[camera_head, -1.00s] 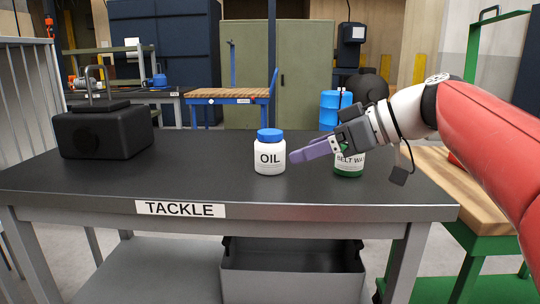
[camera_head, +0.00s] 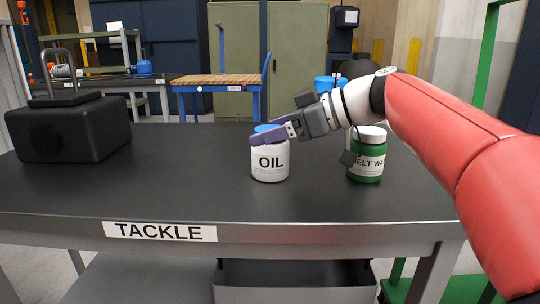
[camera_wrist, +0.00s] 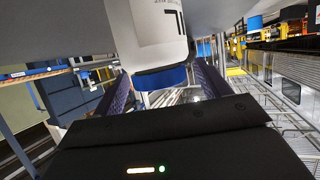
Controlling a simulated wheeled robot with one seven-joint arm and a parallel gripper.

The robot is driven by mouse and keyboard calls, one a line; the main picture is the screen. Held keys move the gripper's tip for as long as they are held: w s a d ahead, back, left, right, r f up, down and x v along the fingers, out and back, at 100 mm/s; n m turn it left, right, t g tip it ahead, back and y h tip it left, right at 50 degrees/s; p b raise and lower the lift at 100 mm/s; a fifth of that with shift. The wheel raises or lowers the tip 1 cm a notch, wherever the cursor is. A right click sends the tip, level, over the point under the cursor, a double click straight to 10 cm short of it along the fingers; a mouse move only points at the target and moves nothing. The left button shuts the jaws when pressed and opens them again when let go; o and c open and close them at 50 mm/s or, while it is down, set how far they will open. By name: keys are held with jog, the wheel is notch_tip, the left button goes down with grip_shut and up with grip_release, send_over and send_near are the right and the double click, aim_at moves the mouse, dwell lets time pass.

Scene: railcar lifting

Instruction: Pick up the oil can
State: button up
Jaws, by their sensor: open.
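The oil can (camera_head: 269,163) is a white jar with a blue lid and an "OIL" label, standing upright on the black top of the tackle table (camera_head: 150,200). My gripper (camera_head: 268,136) is at its lid in the head view, and its purple fingers hide part of the lid. In the wrist view the oil can (camera_wrist: 158,35) appears upside down, with its blue lid between the two open fingers (camera_wrist: 163,85). I cannot tell whether either finger touches it.
A green belt wax jar (camera_head: 367,158) with a white lid stands to the right, below my arm. A black weight with a handle (camera_head: 68,128) stands at the left of the table. The tabletop in front of the oil can is clear.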

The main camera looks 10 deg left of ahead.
jog(key=shift+x, duration=1.4)
jog(key=shift+d+f, duration=0.1)
jog(key=c, duration=1.1)
jog(key=shift+o, duration=0.2)
